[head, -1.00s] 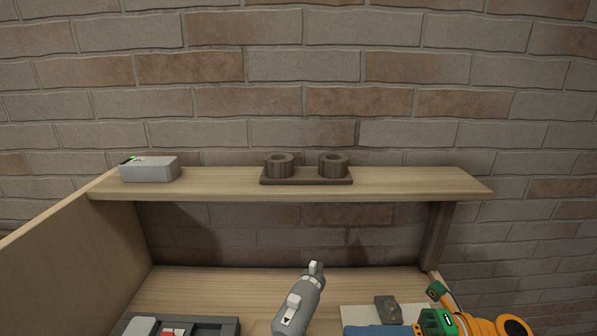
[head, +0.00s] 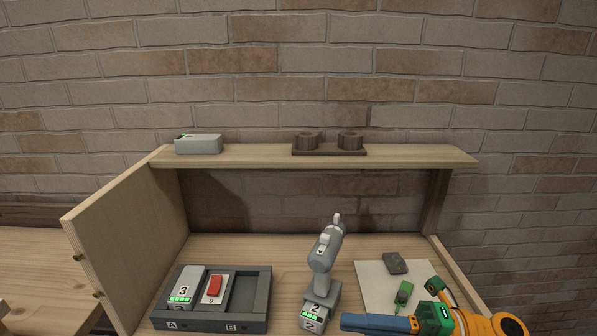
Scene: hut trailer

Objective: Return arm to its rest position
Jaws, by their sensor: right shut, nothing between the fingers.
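My right gripper (head: 352,322) is at the lower right, with its blue fingers pointing left. It is shut and empty. Its orange and green arm parts come in from the lower right corner. The blue fingers are just right of the base of a grey power drill (head: 326,262), which stands upright on the workbench (head: 265,248). The drill has a battery (head: 313,317) marked 2 at its foot. My left gripper is not in view.
A dark tray (head: 256,300) marked A and B holds a battery (head: 182,290) marked 3 and a red-topped block (head: 215,287). A pale mat (head: 375,280) bears a dark block (head: 395,263) and a green piece (head: 403,293). The shelf (head: 250,157) carries a grey box and dark holder.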

